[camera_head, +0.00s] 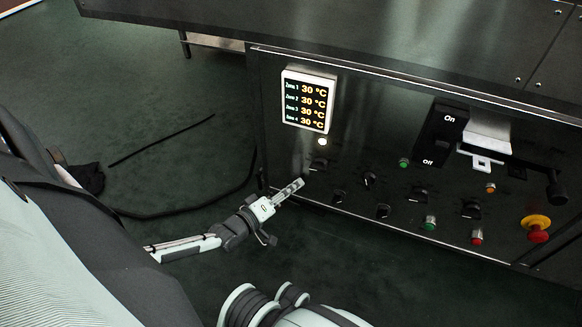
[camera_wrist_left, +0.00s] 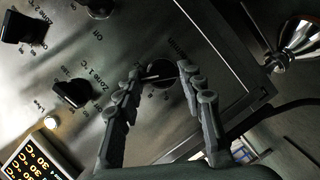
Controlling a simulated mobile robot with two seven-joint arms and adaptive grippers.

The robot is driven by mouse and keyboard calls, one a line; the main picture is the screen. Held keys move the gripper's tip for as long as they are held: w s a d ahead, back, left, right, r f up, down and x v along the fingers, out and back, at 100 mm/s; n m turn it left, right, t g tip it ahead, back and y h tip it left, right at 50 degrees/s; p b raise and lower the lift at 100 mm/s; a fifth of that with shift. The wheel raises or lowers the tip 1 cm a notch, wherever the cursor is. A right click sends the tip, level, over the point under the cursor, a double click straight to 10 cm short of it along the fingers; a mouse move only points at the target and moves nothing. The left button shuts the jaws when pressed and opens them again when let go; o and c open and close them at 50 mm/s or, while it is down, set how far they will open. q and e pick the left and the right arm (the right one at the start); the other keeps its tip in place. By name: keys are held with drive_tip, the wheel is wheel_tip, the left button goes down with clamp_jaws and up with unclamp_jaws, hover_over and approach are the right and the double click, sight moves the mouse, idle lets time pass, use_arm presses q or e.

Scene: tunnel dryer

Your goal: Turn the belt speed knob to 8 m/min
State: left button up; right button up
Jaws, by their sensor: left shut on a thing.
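The belt speed knob (camera_wrist_left: 161,74) is a dark round knob with a pale pointer line, beside partly readable lettering on the metal panel. My left gripper (camera_wrist_left: 162,72) has its fingers on either side of this knob and is shut on it. In the head view, my left gripper (camera_head: 299,184) reaches the lower left part of the control panel (camera_head: 350,152), and its fingers hide the knob there. My right gripper is not in view.
A zone temperature display (camera_head: 307,101) reads 30 °C in every row. Several black knobs, including one labelled Zone 1 (camera_wrist_left: 73,93), sit close to the gripper. A red emergency button (camera_head: 537,229) is at the far right. Open green floor lies left of the panel.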

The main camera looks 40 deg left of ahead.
use_arm(q)
drive_tip(key=shift+a+f+n+t+h, duration=0.15)
drive_tip(key=shift+n+t, duration=0.4)
drive_tip(key=shift+n, duration=0.9)
drive_tip(key=shift+d+f+n+t+h, duration=0.15)
drive_tip(key=shift+n+t, duration=0.45)
drive_tip(key=shift+n, duration=0.9)
drive_tip(key=shift+a+f+n+t+h, duration=0.15)
drive_tip(key=shift+n+t, duration=0.4)
drive_tip(key=shift+n, duration=0.9)
drive_tip(key=shift+r, duration=0.1)
drive_tip(key=o, duration=1.1)
drive_tip(key=s, duration=0.4)
drive_tip(key=s+a+f, duration=0.1)
drive_tip(key=s, duration=0.6)
drive_tip(key=shift+s+a+f, duration=0.25)
drive_tip(key=shift+s+f, duration=0.05)
drive_tip(key=shift+s, duration=0.1)
